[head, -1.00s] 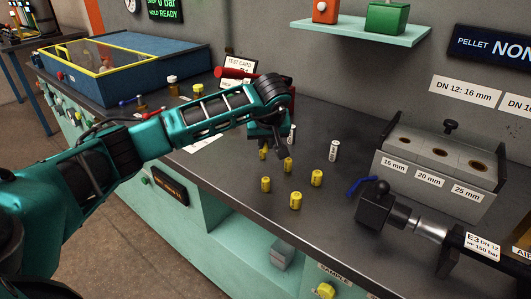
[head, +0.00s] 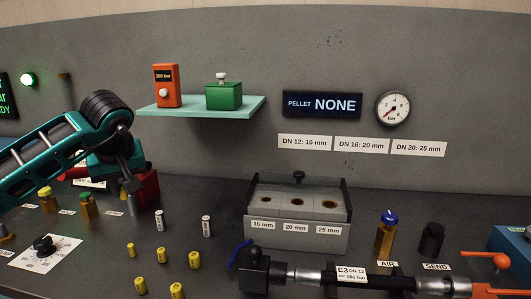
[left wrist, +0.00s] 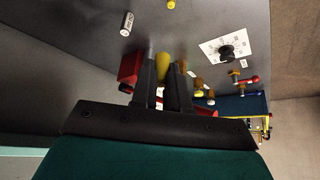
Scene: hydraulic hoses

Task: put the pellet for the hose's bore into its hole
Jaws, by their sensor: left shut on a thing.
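My left gripper (head: 130,186) is raised above the bench at the left of the head view, shut on a yellow pellet (left wrist: 163,66). The pellet shows between its fingers in the left wrist view; in the head view little of it shows. The grey block (head: 297,237) stands at the bench's middle with three open holes, labelled 16 mm (head: 267,202), 20 mm (head: 295,202) and 25 mm (head: 330,204). My gripper is well left of it. The hose (head: 383,278) lies in front, its tag reading E3 DN 12. A wall card reads DN 12: 16 mm (head: 304,142).
Several yellow pellets (head: 162,255) and two white ones (head: 206,226) stand between gripper and block. The pellet sign (head: 322,104) reads NONE. A shelf (head: 205,109) with an orange box and a green box juts out above. A red thing (head: 147,187) is behind the gripper.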

